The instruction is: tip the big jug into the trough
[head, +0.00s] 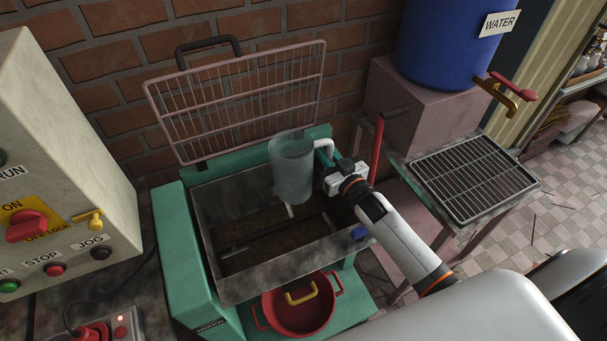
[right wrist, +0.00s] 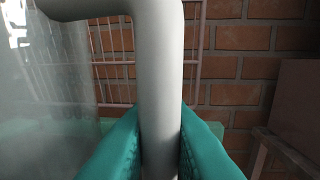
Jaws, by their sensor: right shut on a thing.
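The big jug (head: 291,170) is a clear, greyish cylinder with a white handle. It looks close to upright over the trough (head: 222,276), a grey metal bin in a green machine. My right gripper (head: 326,158) is shut on the jug's white handle, at the jug's right side. In the right wrist view the handle (right wrist: 160,100) stands between two teal fingers, with the clear jug wall (right wrist: 45,75) at the left. Dark brown material and a bar show in the trough. I cannot tell whether the jug holds water. My left gripper is not in view.
A raised wire guard (head: 240,100) stands behind the trough. A red pot (head: 300,305) sits below its front. A blue water barrel (head: 445,45) and a grated stand (head: 475,180) are at the right. A control box (head: 60,180) stands at the left.

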